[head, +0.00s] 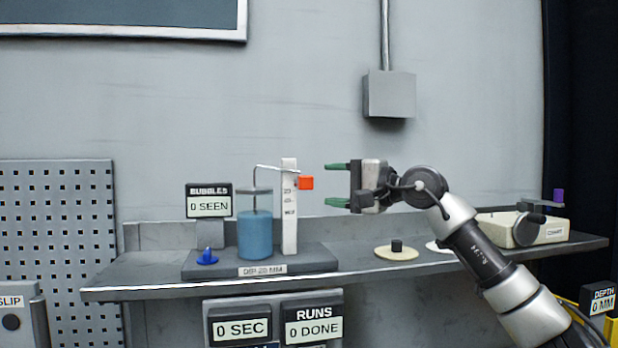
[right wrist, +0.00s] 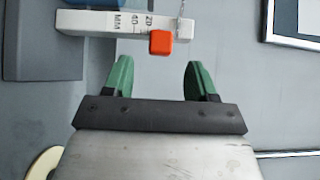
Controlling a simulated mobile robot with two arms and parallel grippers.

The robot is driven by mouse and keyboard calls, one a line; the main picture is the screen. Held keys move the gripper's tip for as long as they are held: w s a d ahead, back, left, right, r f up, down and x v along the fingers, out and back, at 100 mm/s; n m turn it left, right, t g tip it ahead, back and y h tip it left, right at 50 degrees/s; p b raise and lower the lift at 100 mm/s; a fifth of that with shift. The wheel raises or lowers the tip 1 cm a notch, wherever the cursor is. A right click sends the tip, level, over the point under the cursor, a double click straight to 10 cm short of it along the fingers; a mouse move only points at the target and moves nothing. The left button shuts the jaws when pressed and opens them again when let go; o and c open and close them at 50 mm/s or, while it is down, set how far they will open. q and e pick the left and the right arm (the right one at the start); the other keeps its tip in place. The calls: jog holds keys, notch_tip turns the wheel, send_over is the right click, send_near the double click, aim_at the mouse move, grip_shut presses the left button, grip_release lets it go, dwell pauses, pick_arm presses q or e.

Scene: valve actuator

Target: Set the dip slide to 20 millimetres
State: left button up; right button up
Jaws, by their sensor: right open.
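The dip slide has an orange knob (head: 306,183) on the right side of an upright white scale (head: 290,225) marked in MM. A thin wire arm runs left from the scale's top over a jar of blue liquid (head: 255,235). The base plate (head: 262,270) reads DIP and a number in MM, too blurred to be sure of. My right gripper (head: 338,184) is open and empty, its green fingers pointing left, apart from the knob and right of it. In the right wrist view the orange knob (right wrist: 161,42) lies beyond the fingertips, between them. My left gripper is not in view.
A BUBBLES display (head: 208,200) reads 0 SEEN. A blue knob (head: 207,257) sits left of the jar. A cream disc with a black knob (head: 397,250) lies below my right gripper. A RUNS display (head: 313,322) hangs under the shelf. A grey box (head: 389,94) is on the wall above.

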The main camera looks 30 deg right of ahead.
aim_at(313, 183)
jog(key=p+x, duration=0.2)
jog(key=x, duration=0.4)
jog(key=shift+c, duration=0.4)
